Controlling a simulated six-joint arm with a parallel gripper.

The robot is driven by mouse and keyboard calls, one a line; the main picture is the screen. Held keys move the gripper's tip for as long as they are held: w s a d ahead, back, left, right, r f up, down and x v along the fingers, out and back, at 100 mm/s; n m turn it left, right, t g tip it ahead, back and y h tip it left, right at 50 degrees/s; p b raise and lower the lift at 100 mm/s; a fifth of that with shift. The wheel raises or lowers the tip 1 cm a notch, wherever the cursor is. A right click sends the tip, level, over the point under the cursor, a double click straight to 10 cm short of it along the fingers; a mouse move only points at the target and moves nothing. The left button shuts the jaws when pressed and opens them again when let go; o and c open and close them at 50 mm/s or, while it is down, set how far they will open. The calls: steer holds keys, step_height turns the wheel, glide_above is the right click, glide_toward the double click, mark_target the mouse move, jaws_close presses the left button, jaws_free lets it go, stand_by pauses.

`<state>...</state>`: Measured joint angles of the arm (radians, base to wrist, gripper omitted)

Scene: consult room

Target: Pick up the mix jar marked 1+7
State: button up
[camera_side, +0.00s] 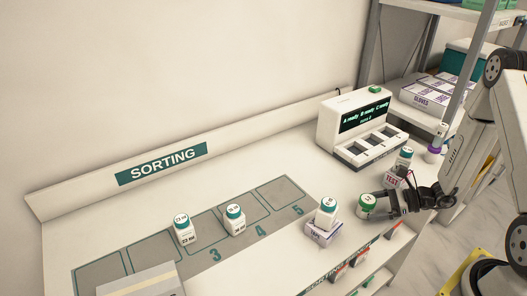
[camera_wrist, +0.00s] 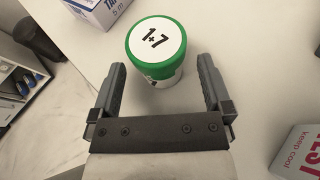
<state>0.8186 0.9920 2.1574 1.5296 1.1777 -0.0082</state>
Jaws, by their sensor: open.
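The mix jar marked 1+7 (camera_wrist: 156,50) has a green rim around a white top and stands upright on the white table in the wrist view. In the side view the same green-lidded jar (camera_side: 366,205) stands near the table's front edge. My gripper (camera_wrist: 160,82) is open in the wrist view, with the jar just ahead of and partly between its fingertips, not gripped. In the side view my gripper (camera_side: 384,203) is low at the right, beside the jar. Its fingers partly hide the jar there.
A device with slots (camera_side: 360,130) is at the back. Two teal-lidded jars (camera_side: 184,230) (camera_side: 235,220) stand on the sorting squares.

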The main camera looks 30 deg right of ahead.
mark_target(371, 199)
steer(key=shift+x, duration=0.85)
steer(key=c, duration=1.3)
steer(key=shift+r, duration=0.15)
steer(key=shift+r, duration=4.9)
